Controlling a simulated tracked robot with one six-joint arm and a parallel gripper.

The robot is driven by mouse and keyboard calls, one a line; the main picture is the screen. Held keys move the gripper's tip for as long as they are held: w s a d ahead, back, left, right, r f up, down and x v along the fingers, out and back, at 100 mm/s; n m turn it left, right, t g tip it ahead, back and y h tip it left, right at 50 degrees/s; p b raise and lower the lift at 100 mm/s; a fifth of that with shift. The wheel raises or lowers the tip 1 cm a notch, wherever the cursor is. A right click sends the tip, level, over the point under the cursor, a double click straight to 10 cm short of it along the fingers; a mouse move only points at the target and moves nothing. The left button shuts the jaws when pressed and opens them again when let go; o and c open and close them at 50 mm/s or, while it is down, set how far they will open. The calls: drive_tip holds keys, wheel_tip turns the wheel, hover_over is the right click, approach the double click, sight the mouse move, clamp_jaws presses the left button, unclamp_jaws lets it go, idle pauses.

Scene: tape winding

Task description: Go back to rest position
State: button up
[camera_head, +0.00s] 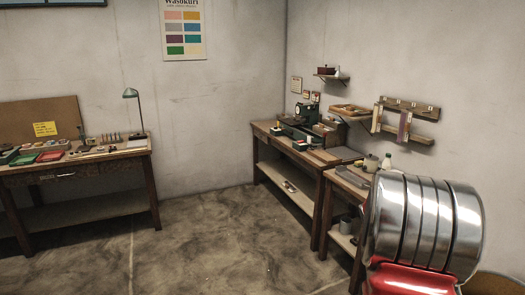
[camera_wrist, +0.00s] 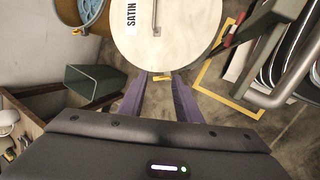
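My gripper (camera_wrist: 160,84) shows in the wrist view, with its two dark purple-grey fingers apart and floor visible between them. A round white disc marked SATIN (camera_wrist: 163,32) lies beyond the fingertips at the top of that view. My gripper is not visible in the head view.
In the head view, a workbench with a lamp (camera_head: 131,94) stands at the left, and another workbench (camera_head: 262,146) with a dark machine (camera_head: 308,120) stands along the right wall. The floor (camera_head: 210,240) between them is clear. A dark green container (camera_wrist: 95,82) shows in the wrist view.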

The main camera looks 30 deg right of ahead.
drive_tip(key=w+a+r+m+t, duration=0.15)
drive_tip(key=w+a+r, duration=0.35)
drive_tip(key=a, duration=0.7)
drive_tip(key=w+a+r+n+t, duration=0.1)
drive_tip(key=w+a+r+t, duration=0.1)
drive_tip(key=a+r, duration=0.75)
drive_tip(key=s+a+t+y, duration=0.2)
drive_tip(key=s+a, duration=0.2)
drive_tip(key=a, duration=1)
drive_tip(key=s+a+m+t+y, duration=0.1)
drive_tip(key=s+a, duration=0.3)
drive_tip(key=a, duration=0.9)
drive_tip(key=shift+s+a+r+t+y, duration=0.2)
drive_tip(key=shift+a+t+y, duration=0.15)
drive_tip(key=shift+t+y, duration=0.15)
